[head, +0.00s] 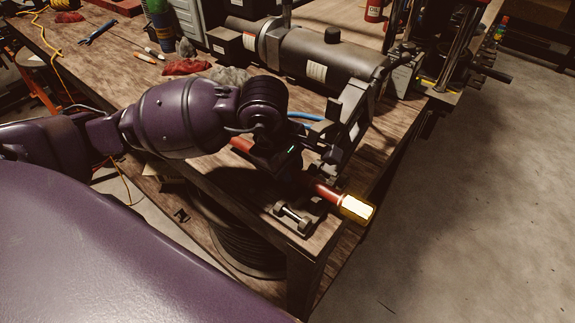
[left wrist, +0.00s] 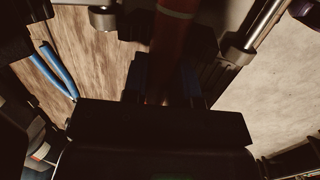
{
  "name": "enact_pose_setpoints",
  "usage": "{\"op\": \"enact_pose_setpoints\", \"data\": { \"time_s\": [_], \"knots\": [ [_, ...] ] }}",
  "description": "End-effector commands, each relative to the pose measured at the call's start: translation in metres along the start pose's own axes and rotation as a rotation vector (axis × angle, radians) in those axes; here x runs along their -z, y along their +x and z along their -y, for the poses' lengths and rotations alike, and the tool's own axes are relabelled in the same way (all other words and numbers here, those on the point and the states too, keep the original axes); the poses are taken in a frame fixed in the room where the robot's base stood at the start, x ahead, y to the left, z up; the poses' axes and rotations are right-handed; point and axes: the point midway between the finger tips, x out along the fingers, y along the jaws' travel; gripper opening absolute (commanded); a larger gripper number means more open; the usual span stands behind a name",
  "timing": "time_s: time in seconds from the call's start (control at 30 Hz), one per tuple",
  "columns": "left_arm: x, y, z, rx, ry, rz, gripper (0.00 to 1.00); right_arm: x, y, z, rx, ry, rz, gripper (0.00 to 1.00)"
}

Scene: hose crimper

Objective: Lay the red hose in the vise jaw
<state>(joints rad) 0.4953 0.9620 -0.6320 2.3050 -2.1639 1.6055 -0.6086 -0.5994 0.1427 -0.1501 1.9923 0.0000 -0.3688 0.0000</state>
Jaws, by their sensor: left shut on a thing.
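My left gripper (head: 300,178) is shut on the red hose (head: 325,192) above the front corner of the workbench. The hose ends at the right in a brass hex fitting (head: 357,208); another piece of its red length shows left of the gripper. In the left wrist view the dark red hose (left wrist: 172,40) runs up between the fingers. A dark clamp with a bright metal rod (head: 291,215), seemingly part of the vise, sits just below the gripper. The gripper hides much of it, so I cannot tell whether the hose touches the jaw. My right gripper is not in view.
A large grey cylindrical machine (head: 320,62) stands behind the gripper. Blue-handled pliers (head: 97,32), red cloths (head: 186,66) and other tools lie at the back left of the workbench (head: 105,72). A coil of black hose (head: 235,240) is below. Open floor lies to the right.

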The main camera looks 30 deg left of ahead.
Motion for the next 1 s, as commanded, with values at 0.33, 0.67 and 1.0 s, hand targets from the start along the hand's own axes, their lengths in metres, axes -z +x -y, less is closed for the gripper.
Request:
{"op": "enact_pose_setpoints", "data": {
  "time_s": [0.33, 0.67, 1.0],
  "knots": [
    [0.001, 0.007, 0.006, 0.022, 0.000, -0.001, 0.32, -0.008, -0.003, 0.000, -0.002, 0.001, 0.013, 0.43],
    [0.000, 0.004, 0.003, 0.012, 0.001, -0.001, 0.56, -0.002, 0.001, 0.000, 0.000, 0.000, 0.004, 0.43],
    [0.000, -0.024, 0.001, 0.004, 0.003, -0.003, 0.56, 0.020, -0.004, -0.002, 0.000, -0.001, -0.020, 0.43]
  ]
}}
